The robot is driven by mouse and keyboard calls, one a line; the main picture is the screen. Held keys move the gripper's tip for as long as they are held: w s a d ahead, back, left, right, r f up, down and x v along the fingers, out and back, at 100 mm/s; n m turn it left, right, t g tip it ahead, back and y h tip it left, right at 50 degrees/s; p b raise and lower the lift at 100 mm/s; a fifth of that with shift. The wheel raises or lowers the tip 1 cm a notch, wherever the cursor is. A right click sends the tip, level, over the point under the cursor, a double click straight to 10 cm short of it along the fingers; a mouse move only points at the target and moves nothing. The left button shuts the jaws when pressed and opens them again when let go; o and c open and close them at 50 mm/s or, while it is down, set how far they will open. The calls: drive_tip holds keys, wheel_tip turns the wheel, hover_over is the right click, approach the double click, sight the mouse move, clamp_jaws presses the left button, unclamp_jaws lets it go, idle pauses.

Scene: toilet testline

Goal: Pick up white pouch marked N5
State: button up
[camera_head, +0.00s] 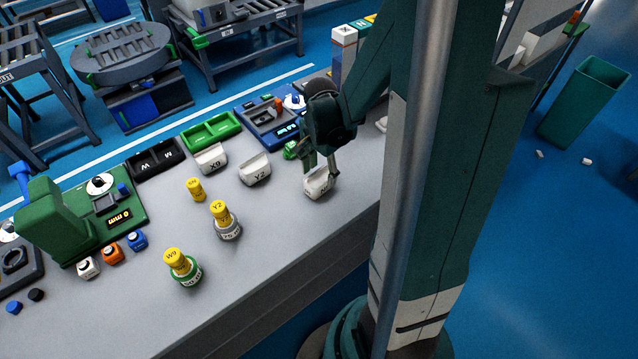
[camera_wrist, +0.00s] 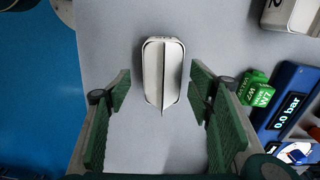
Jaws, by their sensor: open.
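A white pouch (camera_head: 318,186) stands on the grey bench below my gripper (camera_head: 320,172); its label is too small and partly hidden to read for sure. The wrist view shows the same pouch (camera_wrist: 163,72) from above, with its ridge running lengthwise. My gripper (camera_wrist: 160,88) is open, with one green-padded finger on each side of the pouch and a visible gap on both sides. Two other white pouches, marked X9 (camera_head: 211,159) and Y2 (camera_head: 255,171), stand to the left.
Yellow-capped bottles (camera_head: 182,266) stand at the front left. A green tray (camera_head: 211,131) and a black tray (camera_head: 155,160) lie along the back. A blue pressure device (camera_wrist: 290,98) and green blocks (camera_wrist: 258,92) are close by on the right in the wrist view. The bench edge is near.

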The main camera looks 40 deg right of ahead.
sight(319, 177)
idle(0.3)
drive_tip(key=shift+w+a+f+b, duration=0.1)
drive_tip(key=shift+f+b, duration=0.15)
drive_tip(key=shift+f, duration=0.6)
drive_tip(key=shift+w+a+f+b, duration=0.1)
drive_tip(key=shift+f+b, duration=0.15)
drive_tip(key=shift+f, duration=0.55)
drive_tip(key=shift+d+f, duration=0.1)
drive_tip(key=shift+f, duration=0.85)
drive_tip(key=c, duration=1)
drive_tip(key=shift+c, duration=0.2)
drive_tip(key=shift+r, duration=0.15)
drive_tip(key=shift+r+p, duration=0.9)
drive_tip(key=shift+r, duration=3.95)
